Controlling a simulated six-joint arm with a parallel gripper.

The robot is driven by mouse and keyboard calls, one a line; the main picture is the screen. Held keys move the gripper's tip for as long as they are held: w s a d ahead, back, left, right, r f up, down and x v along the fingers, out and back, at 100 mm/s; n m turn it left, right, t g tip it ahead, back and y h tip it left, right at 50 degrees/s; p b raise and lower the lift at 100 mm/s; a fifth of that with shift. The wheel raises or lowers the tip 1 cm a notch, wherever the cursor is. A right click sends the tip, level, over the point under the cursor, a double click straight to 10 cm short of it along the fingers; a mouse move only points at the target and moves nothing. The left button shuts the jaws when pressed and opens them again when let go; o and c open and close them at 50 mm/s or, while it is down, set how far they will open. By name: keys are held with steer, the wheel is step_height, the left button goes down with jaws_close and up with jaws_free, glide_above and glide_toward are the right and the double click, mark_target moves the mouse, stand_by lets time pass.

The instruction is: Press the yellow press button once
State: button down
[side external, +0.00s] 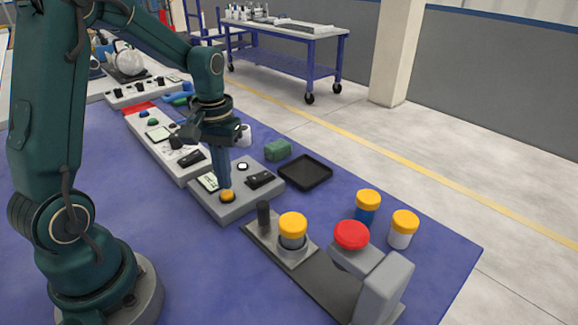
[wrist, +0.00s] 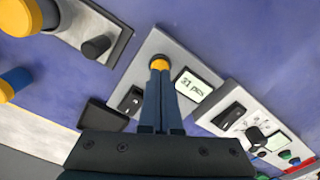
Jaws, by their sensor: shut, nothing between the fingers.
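The yellow press button (side external: 227,197) sits on a light grey control box (side external: 238,208) on the blue table; it also shows in the wrist view (wrist: 159,61). My gripper (side external: 225,186) is shut and empty, pointing down with its fingertips at the top of the button. In the wrist view my closed fingers (wrist: 159,74) overlap the near part of the button. I cannot tell whether the tips touch it or whether it is pushed in. The box also carries a small display (wrist: 194,86) and a black rocker switch (side external: 260,179).
To the right stands a fixture with a red round top (side external: 351,235) and a yellow-lidded jar (side external: 292,228). Two more yellow-lidded jars (side external: 367,206) (side external: 404,228) stand behind it. A black tray (side external: 305,172) and green block (side external: 277,150) lie behind the box. Another control panel (side external: 165,145) is at left.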

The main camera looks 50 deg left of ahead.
mark_target(228, 194)
steer(key=shift+f, duration=1.05)
stand_by(0.6)
steer(key=shift+r, duration=3.5)
steer(key=shift+w+d+r, duration=0.1)
steer(key=shift+d+r, duration=0.1)
steer(key=shift+r, duration=0.05)
steer(key=s+d+r+m+t, duration=0.2)
steer(key=d+r+t, duration=0.1)
steer(key=d+r, duration=0.2)
steer(key=s+d+m+t, duration=0.2)
steer(key=s+d+m, duration=0.2)
steer(key=s, duration=0.4)
steer(key=shift+d+f+t, duration=0.3)
steer(key=shift+d+f, duration=0.05)
steer(key=shift+d, duration=0.4)
